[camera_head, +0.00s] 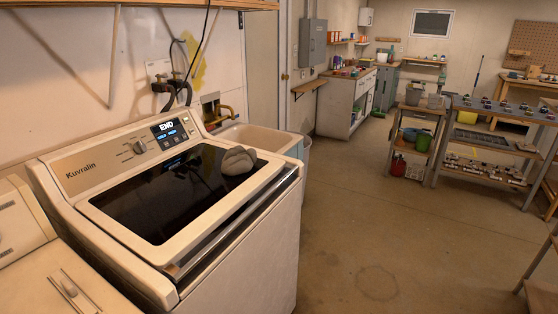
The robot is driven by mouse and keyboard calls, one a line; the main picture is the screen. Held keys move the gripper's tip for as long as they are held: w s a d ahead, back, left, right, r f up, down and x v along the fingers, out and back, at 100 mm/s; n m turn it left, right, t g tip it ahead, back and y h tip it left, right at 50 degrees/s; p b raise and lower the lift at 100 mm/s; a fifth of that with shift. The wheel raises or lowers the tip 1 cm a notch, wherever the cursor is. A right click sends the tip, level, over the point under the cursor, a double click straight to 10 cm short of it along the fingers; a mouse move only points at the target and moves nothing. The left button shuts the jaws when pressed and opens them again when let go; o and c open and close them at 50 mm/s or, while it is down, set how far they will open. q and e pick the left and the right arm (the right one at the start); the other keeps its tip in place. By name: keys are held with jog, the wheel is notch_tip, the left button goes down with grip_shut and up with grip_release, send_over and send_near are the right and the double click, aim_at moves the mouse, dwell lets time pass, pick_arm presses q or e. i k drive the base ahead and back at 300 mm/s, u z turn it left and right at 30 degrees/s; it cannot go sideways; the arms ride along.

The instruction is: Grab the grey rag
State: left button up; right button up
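A crumpled grey rag (238,160) lies on the dark glass lid of the white washing machine (110,240), near the lid's far right corner. Neither of my grippers shows in the head view. Nothing touches the rag apart from the lid under it.
Another white appliance (50,280) is at the near left. Metal shelving (490,130) with several items stands at the right. The concrete floor (390,230) between is clear.

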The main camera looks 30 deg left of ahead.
aim_at(236, 160)
jog(key=i, duration=2.8)
jog(key=u, duration=3.75)
